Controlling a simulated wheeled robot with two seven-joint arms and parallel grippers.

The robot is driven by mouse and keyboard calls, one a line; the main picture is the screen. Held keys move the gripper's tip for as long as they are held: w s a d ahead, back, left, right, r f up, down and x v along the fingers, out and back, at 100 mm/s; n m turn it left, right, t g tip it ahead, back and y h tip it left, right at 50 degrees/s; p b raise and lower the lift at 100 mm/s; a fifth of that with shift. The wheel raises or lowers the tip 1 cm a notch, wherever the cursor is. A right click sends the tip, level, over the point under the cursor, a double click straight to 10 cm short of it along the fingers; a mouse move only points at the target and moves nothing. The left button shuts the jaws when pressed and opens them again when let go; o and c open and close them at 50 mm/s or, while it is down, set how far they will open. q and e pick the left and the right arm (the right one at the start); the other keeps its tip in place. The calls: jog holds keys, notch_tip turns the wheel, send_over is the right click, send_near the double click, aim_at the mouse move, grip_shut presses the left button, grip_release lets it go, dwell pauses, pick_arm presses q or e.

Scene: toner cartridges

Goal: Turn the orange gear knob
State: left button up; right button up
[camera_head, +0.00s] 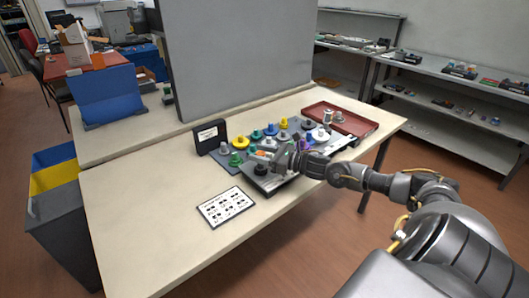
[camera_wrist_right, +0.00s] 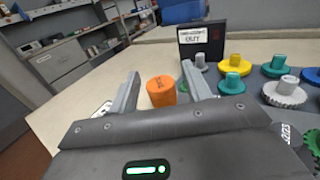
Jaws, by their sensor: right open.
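The orange gear knob (camera_wrist_right: 161,91) stands between the two fingers of my right gripper (camera_wrist_right: 161,72) in the right wrist view. The fingers are open, one on each side of it, with a visible gap on the left; contact on the right cannot be told. In the head view my right gripper (camera_head: 281,157) is over the near part of the gear board, and only a small orange patch (camera_head: 261,153) shows beside it. The knob's base is hidden behind the gripper body. My left gripper is not in view.
Several coloured gear knobs, such as a yellow one (camera_wrist_right: 236,66) and a grey one (camera_wrist_right: 287,92), stand close by on the right. A black box with a label (camera_head: 209,137) stands behind. A printed card (camera_head: 226,207) lies in front; a red tray (camera_head: 341,119) lies right.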

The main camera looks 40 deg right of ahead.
jog(key=v, duration=0.8)
jog(key=shift+s+d+b, duration=0.25)
jog(key=shift+s+b, duration=0.1)
jog(key=shift+b, duration=0.05)
jog(key=shift+s+d, duration=0.3)
jog(key=shift+s, duration=0.25)
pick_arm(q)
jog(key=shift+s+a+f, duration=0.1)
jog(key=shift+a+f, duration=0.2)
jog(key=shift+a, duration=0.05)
pick_arm(e)
jog(key=shift+s+d, duration=0.15)
jog(key=shift+s, duration=0.15)
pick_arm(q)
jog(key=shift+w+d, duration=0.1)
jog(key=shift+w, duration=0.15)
